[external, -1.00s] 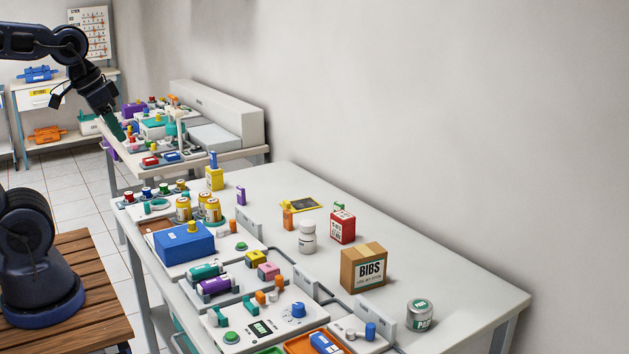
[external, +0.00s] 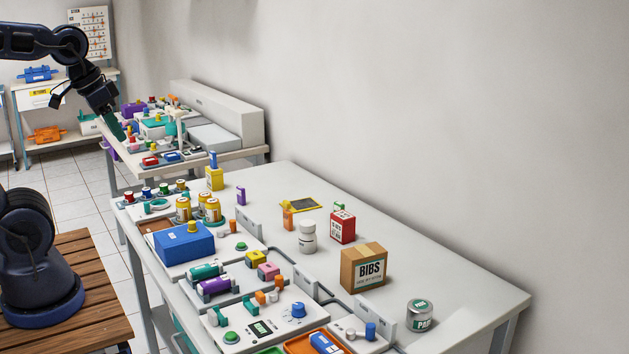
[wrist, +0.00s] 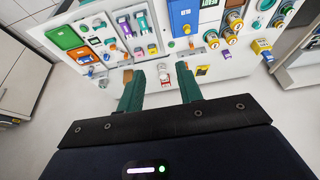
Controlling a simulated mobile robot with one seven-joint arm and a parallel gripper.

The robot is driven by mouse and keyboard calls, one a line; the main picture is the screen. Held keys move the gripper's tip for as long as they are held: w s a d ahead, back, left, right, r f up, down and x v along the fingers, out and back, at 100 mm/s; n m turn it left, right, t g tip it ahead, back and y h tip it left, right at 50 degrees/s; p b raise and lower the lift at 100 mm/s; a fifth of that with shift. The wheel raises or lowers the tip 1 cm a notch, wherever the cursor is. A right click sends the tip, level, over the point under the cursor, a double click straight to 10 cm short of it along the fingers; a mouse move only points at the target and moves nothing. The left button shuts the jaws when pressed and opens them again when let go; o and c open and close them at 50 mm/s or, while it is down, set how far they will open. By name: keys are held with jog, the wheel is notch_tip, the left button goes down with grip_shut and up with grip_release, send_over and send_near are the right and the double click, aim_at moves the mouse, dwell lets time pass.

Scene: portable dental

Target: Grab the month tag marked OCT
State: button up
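My gripper (external: 116,126) hangs at the upper left in the external view, fingers pointing down. In the wrist view its two green fingers (wrist: 160,82) are spread apart, with no object visibly held. A small red and white piece (wrist: 163,73) shows beyond and between the fingertips, apart from them. No OCT marking can be read in any view, so I cannot tell which piece is the OCT tag.
The near white table (external: 450,284) holds a BIBS box (external: 364,270), a red box (external: 342,227), a white bottle (external: 307,238) and a blue box (external: 184,243). A second crowded table with a grey machine (external: 217,110) stands behind. The near table's right end is mostly clear.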

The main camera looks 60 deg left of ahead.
jog(key=shift+o, duration=0.4)
jog(key=shift+w, duration=0.1)
jog(key=w+a+r+n+g, duration=0.1)
jog(key=w+a+n, duration=0.2)
jog(key=w, duration=0.4)
jog(key=w+a+r+n, duration=0.1)
jog(key=w+a+n, duration=0.1)
jog(key=w, duration=0.6)
jog(key=n+g, duration=0.4)
jog(key=n, duration=1)
send_over(240, 187)
jog(key=f, duration=2.9)
jog(key=shift+a+f, duration=0.2)
jog(key=shift+f, duration=0.2)
jog(key=shift+a+f, duration=0.15)
jog(key=shift+f, duration=0.4)
notch_tip(240, 187, down, 10)
jog(key=shift+f, duration=0.1)
grip_shut()
